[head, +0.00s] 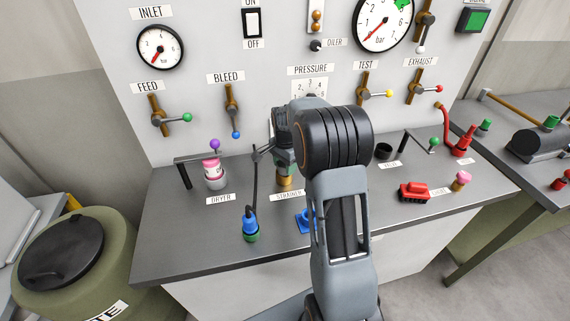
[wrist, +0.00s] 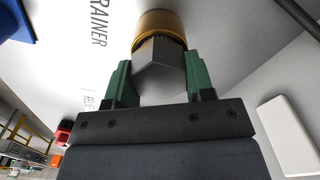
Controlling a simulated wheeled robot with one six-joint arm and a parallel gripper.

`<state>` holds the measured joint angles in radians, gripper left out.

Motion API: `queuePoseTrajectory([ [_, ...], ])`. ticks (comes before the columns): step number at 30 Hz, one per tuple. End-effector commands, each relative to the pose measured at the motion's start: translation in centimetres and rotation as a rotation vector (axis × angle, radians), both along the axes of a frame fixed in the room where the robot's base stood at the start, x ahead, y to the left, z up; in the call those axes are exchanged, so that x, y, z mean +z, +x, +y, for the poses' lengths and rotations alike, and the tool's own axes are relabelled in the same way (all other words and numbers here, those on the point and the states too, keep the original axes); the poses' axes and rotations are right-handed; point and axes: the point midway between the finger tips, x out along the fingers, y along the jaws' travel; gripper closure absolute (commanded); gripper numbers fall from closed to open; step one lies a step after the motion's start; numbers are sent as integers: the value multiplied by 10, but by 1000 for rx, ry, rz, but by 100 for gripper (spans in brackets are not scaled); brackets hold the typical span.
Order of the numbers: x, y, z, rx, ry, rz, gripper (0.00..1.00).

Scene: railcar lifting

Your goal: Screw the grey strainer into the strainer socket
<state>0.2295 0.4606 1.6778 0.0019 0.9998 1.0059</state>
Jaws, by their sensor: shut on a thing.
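The grey strainer (wrist: 158,72), a hexagonal piece, is between the green fingers of my gripper (wrist: 155,80) in the wrist view. My gripper is shut on it. The brass strainer socket (wrist: 160,25) lies directly beyond the strainer, in line with it, and the two appear to meet. How far the strainer is threaded in cannot be told. In the head view, my gripper (head: 285,158) is over the brass socket (head: 284,181), behind the STRAINER label (head: 288,196). My arm hides part of this area, and the strainer itself is not clear there.
Left of the socket stand a pink-and-white dryer canister (head: 212,170) and a blue-and-green piece (head: 250,225). A blue item (head: 305,220) is partly behind my arm. A red block (head: 413,191) and pink-topped piece (head: 460,181) are at right. The panel with valves (head: 233,105) rises behind.

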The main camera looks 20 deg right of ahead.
Motion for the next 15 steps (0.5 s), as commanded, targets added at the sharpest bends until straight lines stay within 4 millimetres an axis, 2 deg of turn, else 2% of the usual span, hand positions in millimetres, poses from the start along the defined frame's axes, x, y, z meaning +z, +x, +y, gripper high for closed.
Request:
queuePoseTrajectory([
  [15, -3, -3, -3, -850, -8, 11, 76],
])
